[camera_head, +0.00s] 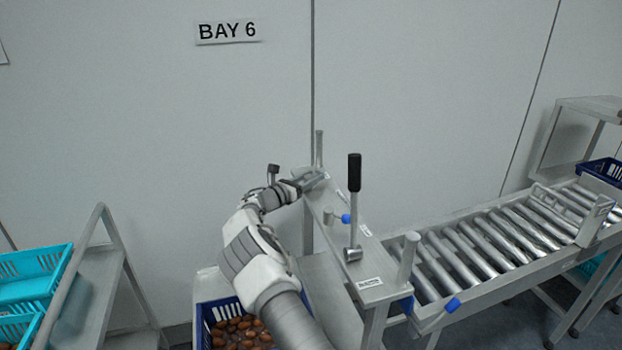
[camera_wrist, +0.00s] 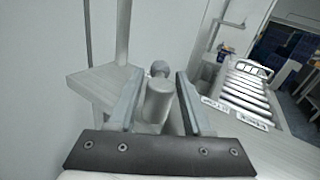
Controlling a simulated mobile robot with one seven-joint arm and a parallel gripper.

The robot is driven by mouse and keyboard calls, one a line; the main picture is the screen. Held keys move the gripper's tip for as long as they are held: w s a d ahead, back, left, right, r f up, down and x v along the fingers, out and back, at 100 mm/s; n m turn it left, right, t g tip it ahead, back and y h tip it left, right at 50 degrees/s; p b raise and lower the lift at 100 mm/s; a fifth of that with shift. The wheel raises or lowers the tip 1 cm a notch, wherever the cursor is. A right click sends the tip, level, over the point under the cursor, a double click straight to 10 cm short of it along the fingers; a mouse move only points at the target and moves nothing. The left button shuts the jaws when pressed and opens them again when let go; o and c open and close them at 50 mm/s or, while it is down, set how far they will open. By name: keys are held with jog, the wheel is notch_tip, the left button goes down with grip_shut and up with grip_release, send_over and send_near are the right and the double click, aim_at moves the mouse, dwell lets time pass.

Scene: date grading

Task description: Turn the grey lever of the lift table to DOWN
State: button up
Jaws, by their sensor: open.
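The lift table's narrow grey top (camera_head: 338,222) runs from the wall toward the front. My gripper (camera_head: 312,182) is over its far end, beside a thin upright grey post (camera_head: 318,148). In the wrist view my gripper (camera_wrist: 158,74) is open, with a grey cylindrical piece (camera_wrist: 158,102) and a small round knob between its fingers. This piece looks like the grey lever; the head view hides it behind my gripper, and contact is unclear. A black-handled lever (camera_head: 354,190) stands upright nearer the front. The small labels are too small to read.
A roller conveyor (camera_head: 490,245) lies to the right. A blue crate of dates (camera_head: 203,322) is below my arm. Turquoise crates (camera_head: 35,272) stand at the left. A short grey post (camera_head: 408,256) rises near the front end. The wall is close behind.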

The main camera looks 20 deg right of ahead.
jog(key=shift+c, duration=0.2)
grip_shut()
jog(key=shift+r, duration=0.1)
jog(key=shift+a+r+n+t+y+p, duration=0.1)
jog(key=shift+n+t+y+p, duration=0.3)
jog(key=shift+n+t+p, duration=0.15)
jog(key=shift+w+a+n+t+y+b, duration=0.1)
jog(key=shift+w+n+t+y+b, duration=0.1)
jog(key=shift+n+t+y, duration=0.7)
jog(key=shift+w+a+n+t+y+b, duration=0.15)
jog(key=shift+n+t+y, duration=0.45)
jog(key=shift+t, duration=0.45)
jog(key=shift+s+d+y, duration=0.1)
jog(key=shift+d+y, duration=0.05)
jog(key=shift+y, duration=0.15)
jog(key=shift+o, duration=0.2)
grip_release()
jog(key=shift+s, duration=0.1)
